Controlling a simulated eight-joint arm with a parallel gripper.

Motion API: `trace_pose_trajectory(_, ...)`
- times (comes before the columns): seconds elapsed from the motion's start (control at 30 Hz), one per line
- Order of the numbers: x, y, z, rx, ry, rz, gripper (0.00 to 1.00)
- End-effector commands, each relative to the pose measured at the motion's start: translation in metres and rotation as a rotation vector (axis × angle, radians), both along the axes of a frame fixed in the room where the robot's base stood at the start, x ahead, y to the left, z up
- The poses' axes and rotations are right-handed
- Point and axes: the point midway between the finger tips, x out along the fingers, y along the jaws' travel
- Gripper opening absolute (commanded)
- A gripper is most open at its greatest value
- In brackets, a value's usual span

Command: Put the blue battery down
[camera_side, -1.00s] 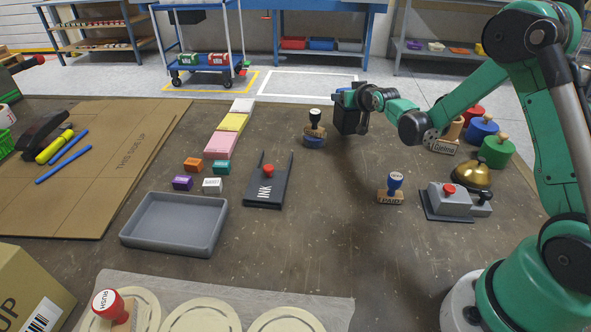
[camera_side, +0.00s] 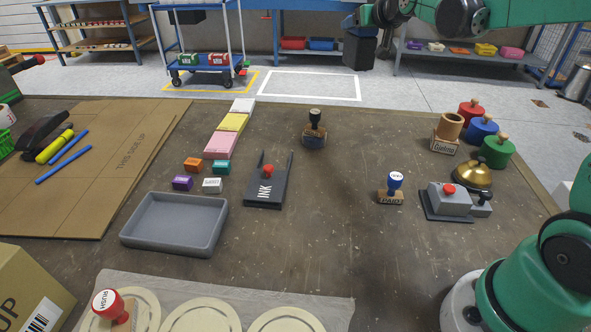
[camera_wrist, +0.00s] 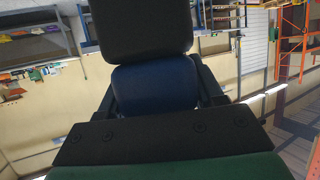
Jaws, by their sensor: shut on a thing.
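The battery (camera_side: 359,50) is a dark block held high at the top of the side view, well clear of the table and against the background shelves. In the wrist view, its blue part (camera_wrist: 156,86) sits between my fingers and its black part (camera_wrist: 140,30) extends beyond them. My gripper (camera_side: 366,18) is shut on it at the top edge of the side view, partly cut off. The fingers also show in the wrist view (camera_wrist: 158,100), one on each side of the blue part.
The table's middle (camera_side: 330,210) is bare. At right are a bell (camera_side: 472,175), a button box (camera_side: 450,202) and coloured weights (camera_side: 482,130).

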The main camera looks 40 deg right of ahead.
Motion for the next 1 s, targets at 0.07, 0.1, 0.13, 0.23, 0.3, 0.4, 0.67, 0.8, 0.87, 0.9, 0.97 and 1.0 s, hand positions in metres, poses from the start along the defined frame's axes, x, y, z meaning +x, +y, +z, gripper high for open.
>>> trace_pose_trajectory(0.07, -0.010, 0.002, -0.009, 0.002, -0.003, 0.033, 0.00)
trace_pose_trajectory(0.1, -0.015, 0.004, -0.013, 0.004, -0.002, 0.060, 0.00)
trace_pose_trajectory(0.13, -0.019, 0.006, -0.017, 0.004, -0.003, 0.082, 0.00)
trace_pose_trajectory(0.23, -0.033, 0.016, -0.026, 0.005, -0.001, 0.179, 0.00)
trace_pose_trajectory(0.3, -0.044, 0.025, -0.031, 0.005, -0.003, 0.272, 0.00)
trace_pose_trajectory(0.4, -0.063, 0.047, -0.034, 0.005, -0.003, 0.475, 0.00)
trace_pose_trajectory(0.67, -0.110, 0.107, -0.008, 0.001, -0.006, 1.055, 0.00)
trace_pose_trajectory(0.8, -0.134, 0.130, 0.015, -0.001, -0.006, 1.311, 0.00)
trace_pose_trajectory(0.87, -0.143, 0.137, 0.024, -0.001, -0.006, 1.392, 0.00)
trace_pose_trajectory(0.9, -0.148, 0.140, 0.029, 0.000, -0.005, 1.435, 0.00)
trace_pose_trajectory(0.97, -0.154, 0.143, 0.034, -0.001, -0.005, 1.483, 0.00)
trace_pose_trajectory(1.0, -0.156, 0.145, 0.036, 0.000, -0.004, 1.505, 0.00)
